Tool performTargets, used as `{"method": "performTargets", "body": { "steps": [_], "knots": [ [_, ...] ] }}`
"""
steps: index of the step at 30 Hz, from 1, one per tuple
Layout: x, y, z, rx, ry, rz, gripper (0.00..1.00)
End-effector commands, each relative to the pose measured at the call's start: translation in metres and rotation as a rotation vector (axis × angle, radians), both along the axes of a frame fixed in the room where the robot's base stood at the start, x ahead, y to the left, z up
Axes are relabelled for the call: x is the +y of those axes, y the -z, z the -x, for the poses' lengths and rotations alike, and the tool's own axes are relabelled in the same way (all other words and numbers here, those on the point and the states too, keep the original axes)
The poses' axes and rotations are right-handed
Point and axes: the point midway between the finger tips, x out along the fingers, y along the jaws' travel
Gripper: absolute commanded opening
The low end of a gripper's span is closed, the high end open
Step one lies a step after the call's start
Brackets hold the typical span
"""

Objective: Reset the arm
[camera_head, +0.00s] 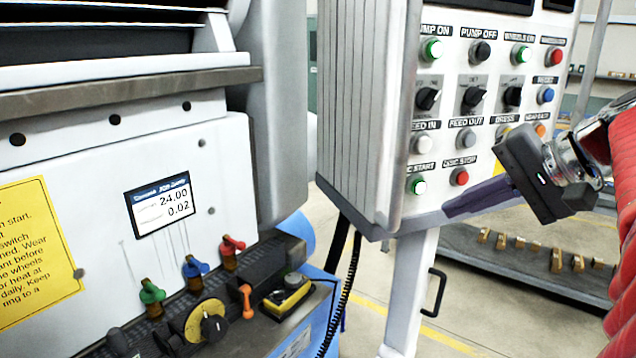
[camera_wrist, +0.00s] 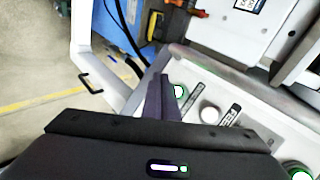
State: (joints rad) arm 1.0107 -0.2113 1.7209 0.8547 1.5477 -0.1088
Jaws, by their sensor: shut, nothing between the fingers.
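My gripper (camera_head: 455,207) is at the right of the head view, in front of the lower edge of the control panel (camera_head: 393,150). Its dark purple fingers are shut together and empty, pointing left just below the red stop button (camera_head: 459,177) and the lit green start button (camera_head: 417,186). I cannot tell whether they touch the panel. My red-sleeved arm comes in from the right edge. In the wrist view the shut fingers (camera_wrist: 161,98) stand beside a lit green button (camera_wrist: 179,91), and the black gripper body covers the bottom.
The grinder's front (camera_head: 90,200) fills the left, with a small display (camera_head: 161,204), coloured valves and a yellow dial (camera_head: 206,325). A white post (camera_head: 410,290) with a black handle carries the panel. A shelf of brass parts (camera_head: 530,270) stands behind. Open floor shows between.

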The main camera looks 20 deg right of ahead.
Motion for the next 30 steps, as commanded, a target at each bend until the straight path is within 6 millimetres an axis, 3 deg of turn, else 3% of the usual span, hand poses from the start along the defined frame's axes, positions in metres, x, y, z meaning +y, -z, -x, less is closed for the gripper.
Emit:
{"method": "performTargets", "body": {
  "steps": [17, 20, 30],
  "knots": [
    [0.008, 0.006, -0.001, 0.016, -0.020, -0.007, 0.00],
    [0.026, 0.019, -0.001, 0.052, -0.064, -0.023, 0.00],
    [0.120, 0.090, 0.016, 0.255, -0.279, -0.008, 0.00]
  ]
}}
